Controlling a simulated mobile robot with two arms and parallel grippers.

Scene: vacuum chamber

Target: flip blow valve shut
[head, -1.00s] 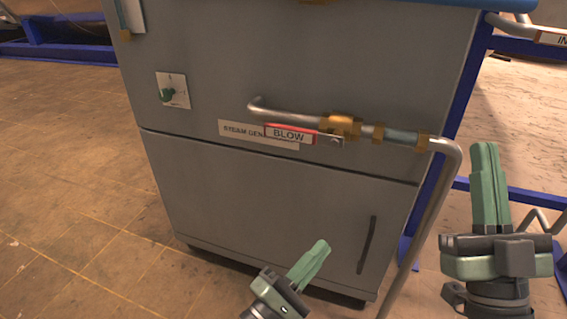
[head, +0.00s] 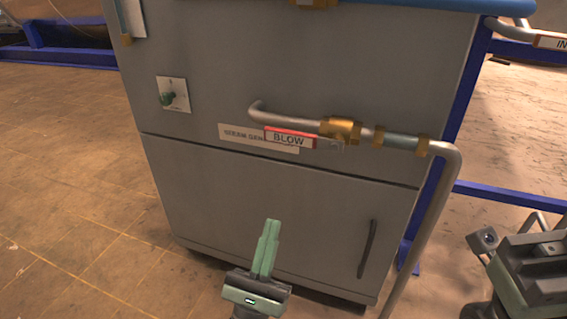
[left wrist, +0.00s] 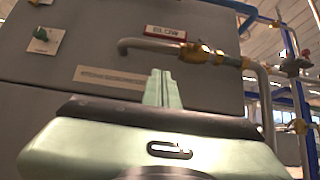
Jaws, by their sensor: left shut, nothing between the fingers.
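The blow valve has a brass body (head: 341,129) on a steel pipe across the front of the grey cabinet. Its red-edged lever with the BLOW tag (head: 290,138) reaches left, roughly along the pipe. In the left wrist view, the tag (left wrist: 180,33) and brass body (left wrist: 199,53) show above and beyond the fingertips. My left gripper (head: 272,222) is shut and empty, fingers pointing up, below the lever and apart from it. Its fingers also show in the left wrist view (left wrist: 162,74). My right gripper's hand (head: 535,270) is partly in view at the lower right; its fingers are hidden.
The grey cabinet (head: 240,60) carries a green knob (head: 168,98) and a partly covered steam generator label (head: 235,134). The pipe bends down (head: 432,215) at the right, before a blue frame (head: 510,193). A door handle (head: 367,248) sits low. Floor at left is clear.

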